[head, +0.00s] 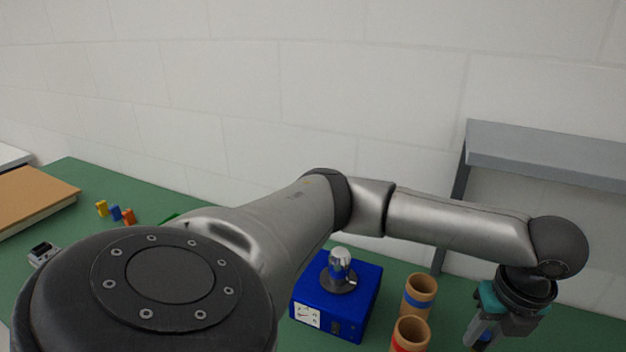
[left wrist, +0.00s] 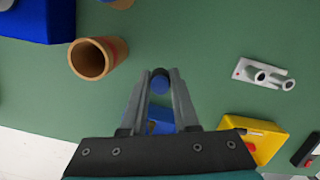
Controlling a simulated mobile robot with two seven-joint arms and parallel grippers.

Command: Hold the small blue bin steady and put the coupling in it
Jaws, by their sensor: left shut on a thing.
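My left gripper (head: 480,345) hangs low over the table at the right of the head view. In the left wrist view its fingers (left wrist: 160,76) are closed on a small blue round piece with a dark end. I cannot tell for sure whether this piece is the coupling. A blue shape (left wrist: 160,124) shows between the fingers close to the palm and may be the small blue bin; the gripper hides most of it. My right gripper is in neither view.
A blue box (head: 340,302) with a metal knob stands mid-table, beside two brown cups (head: 420,285). A grey shelf (head: 545,150) stands at the back right.

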